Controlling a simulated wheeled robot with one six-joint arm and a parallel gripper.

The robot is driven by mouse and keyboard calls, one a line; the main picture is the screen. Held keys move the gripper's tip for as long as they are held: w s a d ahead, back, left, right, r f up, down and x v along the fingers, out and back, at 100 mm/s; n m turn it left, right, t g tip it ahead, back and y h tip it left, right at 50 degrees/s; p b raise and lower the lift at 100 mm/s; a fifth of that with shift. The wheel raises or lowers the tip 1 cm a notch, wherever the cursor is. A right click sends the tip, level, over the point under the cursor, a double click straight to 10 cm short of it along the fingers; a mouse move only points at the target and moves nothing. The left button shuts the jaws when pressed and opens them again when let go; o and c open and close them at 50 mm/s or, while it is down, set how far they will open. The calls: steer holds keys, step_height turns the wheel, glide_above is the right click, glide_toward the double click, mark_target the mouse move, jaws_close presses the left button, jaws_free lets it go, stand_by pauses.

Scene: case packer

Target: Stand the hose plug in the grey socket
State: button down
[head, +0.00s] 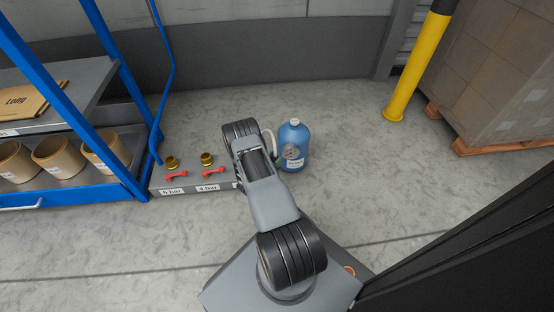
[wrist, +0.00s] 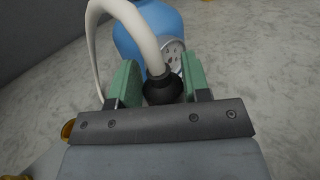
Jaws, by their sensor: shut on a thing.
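My gripper (wrist: 161,72) is shut on the black hose plug (wrist: 162,88), between two green finger pads in the wrist view. A cream hose (wrist: 140,32) rises from the plug and loops off to the left; part of it also shows in the head view (head: 269,143). A round grey piece with small holes (wrist: 174,53) lies just beyond the plug, in front of the blue jug; it also shows in the head view (head: 292,152). I cannot tell whether this is the grey socket. The plug's lower end is hidden, and my arm covers the gripper in the head view.
A blue jug (head: 294,133) with a white cap stands right of my arm. Left are a grey manifold (head: 190,188) with two brass fittings (head: 207,158) and red handles, and a blue rack (head: 128,172). A yellow post (head: 413,75) stands right. Floor between is clear.

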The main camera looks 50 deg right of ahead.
steer(key=shift+s+d+f, duration=0.25)
steer(key=shift+s, duration=0.05)
steer(key=shift+s+f+b, duration=0.1)
steer(key=shift+f+b, duration=0.2)
steer(key=shift+f, duration=0.15)
steer(key=shift+f+b, duration=2.3)
steer(key=shift+f, duration=3.55)
steer(key=c, duration=0.5)
jaws_free()
steer(key=s+a+p, duration=0.1)
steer(key=a+p, duration=0.3)
steer(key=a, duration=0.9)
steer(key=shift+s+a, duration=0.15)
steer(key=shift+a, duration=0.2)
